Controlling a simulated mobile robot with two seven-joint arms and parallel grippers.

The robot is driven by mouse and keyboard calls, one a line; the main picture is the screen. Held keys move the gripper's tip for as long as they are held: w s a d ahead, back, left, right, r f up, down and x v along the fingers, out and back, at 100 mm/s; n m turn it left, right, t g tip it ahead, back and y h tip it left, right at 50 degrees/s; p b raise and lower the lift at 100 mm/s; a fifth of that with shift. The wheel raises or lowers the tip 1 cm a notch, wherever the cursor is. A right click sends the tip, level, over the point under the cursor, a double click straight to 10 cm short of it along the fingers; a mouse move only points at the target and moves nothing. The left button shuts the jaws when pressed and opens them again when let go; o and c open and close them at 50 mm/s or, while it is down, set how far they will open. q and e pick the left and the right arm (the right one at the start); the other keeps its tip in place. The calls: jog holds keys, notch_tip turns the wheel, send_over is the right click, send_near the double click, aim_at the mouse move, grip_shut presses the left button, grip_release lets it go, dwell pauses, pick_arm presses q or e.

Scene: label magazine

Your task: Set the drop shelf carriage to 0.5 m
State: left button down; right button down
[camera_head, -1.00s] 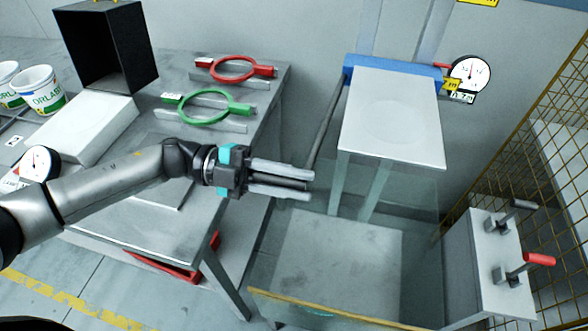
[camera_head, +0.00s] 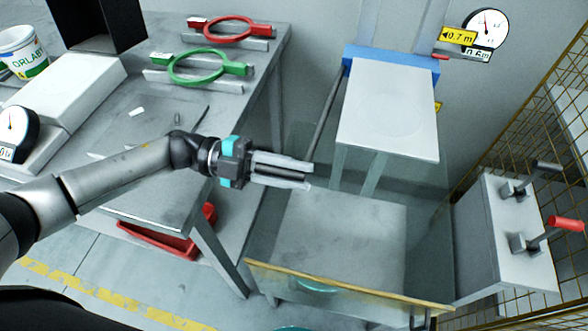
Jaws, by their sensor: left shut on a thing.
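The drop shelf carriage is a blue crossbar (camera_head: 392,68) bearing a grey shelf plate (camera_head: 390,115) on legs. A small red pointer (camera_head: 440,57) at its right end sits below the yellow 0.7 m plate (camera_head: 458,36). A white readout (camera_head: 478,55) under the round dial (camera_head: 486,30) seems to show 0.6 m. A dark rod (camera_head: 327,110) slopes from the carriage's left end down to my left gripper (camera_head: 310,176). That gripper is shut on the rod's lower end, left of the shelf. My right gripper is out of view.
A grey workbench (camera_head: 135,195) with red and green rings (camera_head: 195,68) stands left. A low clear panel with a wooden rail (camera_head: 345,283) crosses the front. A grey box with a red-handled lever (camera_head: 567,224) and mesh fencing (camera_head: 575,110) stand right.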

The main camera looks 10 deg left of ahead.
pick_arm(q)
jog(key=shift+f, duration=0.1)
jog(key=c, duration=0.8)
grip_release()
jog(key=shift+o, duration=0.2)
jog(key=shift+a, duration=0.1)
jog(key=a+b, duration=0.2)
jog(key=a, duration=1.3)
jog(key=shift+w, duration=0.25)
